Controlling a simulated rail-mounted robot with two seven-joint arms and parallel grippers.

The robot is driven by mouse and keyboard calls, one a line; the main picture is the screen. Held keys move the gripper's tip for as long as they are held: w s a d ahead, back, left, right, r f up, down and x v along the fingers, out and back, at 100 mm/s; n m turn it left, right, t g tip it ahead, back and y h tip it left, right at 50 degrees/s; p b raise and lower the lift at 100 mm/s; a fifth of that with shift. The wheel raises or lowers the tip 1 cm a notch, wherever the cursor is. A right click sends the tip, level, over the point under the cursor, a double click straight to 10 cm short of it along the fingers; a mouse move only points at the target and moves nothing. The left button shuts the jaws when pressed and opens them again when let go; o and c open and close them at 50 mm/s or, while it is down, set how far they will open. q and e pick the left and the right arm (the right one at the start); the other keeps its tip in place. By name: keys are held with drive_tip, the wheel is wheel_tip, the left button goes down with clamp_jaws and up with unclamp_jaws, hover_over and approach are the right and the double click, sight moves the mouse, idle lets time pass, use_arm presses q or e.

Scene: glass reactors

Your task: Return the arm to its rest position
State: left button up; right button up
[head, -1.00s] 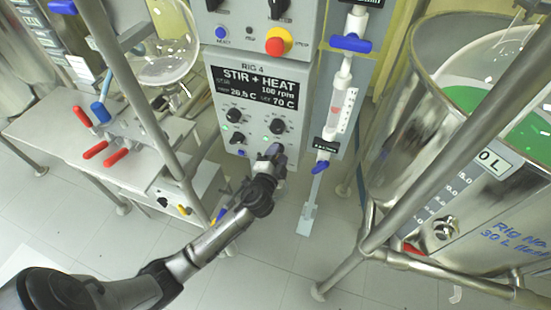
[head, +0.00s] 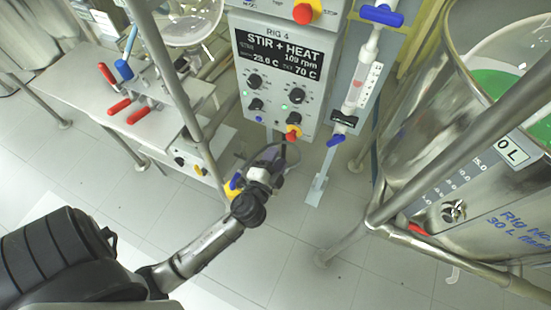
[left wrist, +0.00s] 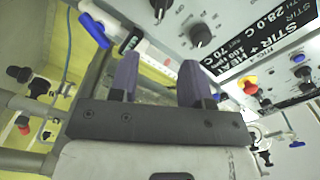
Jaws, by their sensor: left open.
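My left arm (head: 205,245) reaches in from the lower left in the head view. Its dark gripper (head: 275,160) is open and empty, just below the lower edge of the Rig 4 control box (head: 262,125), apart from it as far as I can tell. In the left wrist view the two purple-grey fingers of the left gripper (left wrist: 158,75) stand apart with nothing between them. The control box face (left wrist: 225,25) with its knobs shows beyond them. My right gripper is not in view.
A steel frame post (head: 175,85) stands left of the arm. A glass tube with blue valves (head: 360,85) and a large steel-framed vessel (head: 440,130) are right. Tiled floor below is open.

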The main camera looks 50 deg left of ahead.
use_arm(q)
drive_tip(key=shift+s, duration=0.1)
idle(0.6)
drive_tip(key=s+a+f+n+g, duration=0.1)
drive_tip(key=s+f+n+g, duration=0.5)
drive_tip(key=g, duration=0.3)
drive_tip(key=s+d+r+g+h+p, duration=0.2)
drive_tip(key=s+d+r+h+p, duration=0.15)
drive_tip(key=s+r+p, duration=0.3)
drive_tip(key=s+d+r+g+h+p, duration=0.25)
drive_tip(key=s+d+r+p, duration=0.25)
drive_tip(key=s+p, duration=0.25)
wheel_tip(320, 180, up, 37)
drive_tip(key=s+p, duration=0.1)
drive_tip(key=p, duration=3.5)
drive_tip(key=shift+a+h+p, duration=0.2)
drive_tip(key=shift+h+p, duration=0.1)
